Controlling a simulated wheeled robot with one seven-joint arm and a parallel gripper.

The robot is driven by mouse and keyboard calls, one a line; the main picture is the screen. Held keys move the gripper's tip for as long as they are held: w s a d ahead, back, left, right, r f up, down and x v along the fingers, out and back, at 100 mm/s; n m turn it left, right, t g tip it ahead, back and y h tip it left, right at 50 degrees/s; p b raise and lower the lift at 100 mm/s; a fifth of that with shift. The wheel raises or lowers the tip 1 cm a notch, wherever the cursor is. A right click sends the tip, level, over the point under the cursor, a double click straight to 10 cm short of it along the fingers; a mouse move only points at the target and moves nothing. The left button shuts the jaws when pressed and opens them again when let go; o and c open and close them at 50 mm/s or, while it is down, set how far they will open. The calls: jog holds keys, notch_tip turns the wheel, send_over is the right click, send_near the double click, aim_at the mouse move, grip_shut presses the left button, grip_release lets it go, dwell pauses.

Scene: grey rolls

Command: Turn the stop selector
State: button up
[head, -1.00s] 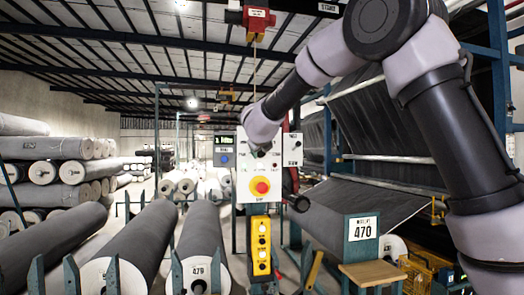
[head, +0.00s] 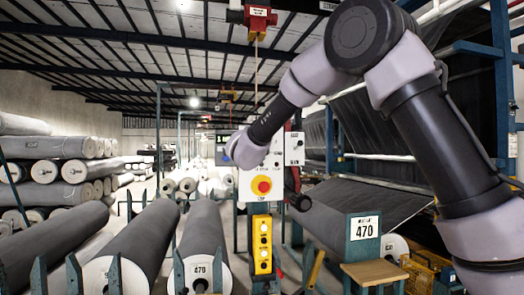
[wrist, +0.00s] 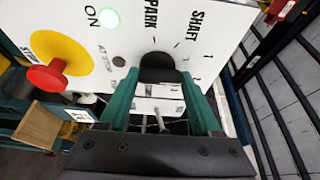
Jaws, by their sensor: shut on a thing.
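The white control panel (head: 250,188) stands upright ahead of me in the head view. In the wrist view its face (wrist: 112,33) carries a black selector knob (wrist: 158,66) with tick marks and the words PARK and SHAFT beside it. My gripper (wrist: 159,82) has its green fingers on either side of this knob and is shut on it. In the head view my wrist hides the knob and the fingers. A red push button on a yellow disc (head: 263,186) sits lower on the panel, and also shows in the wrist view (wrist: 48,76), clear of my fingers.
A lit green lamp (wrist: 109,18) marked ON is near the knob. A yellow button box (head: 262,244) hangs below the panel. Large grey rolls (head: 140,235) lie at left and centre.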

jog(key=n+t+y, duration=0.1)
jog(key=n, duration=0.3)
jog(key=n+t+y, duration=0.1)
jog(key=n, duration=0.3)
jog(key=f+n+t+y, duration=0.1)
jog(key=n, duration=0.4)
jog(key=shift+t, duration=0.4)
jog(key=shift+n, duration=0.4)
jog(key=o, duration=1.4)
jog(key=v, duration=1.1)
jog(key=shift+d, duration=0.1)
jog(key=shift+w, duration=0.1)
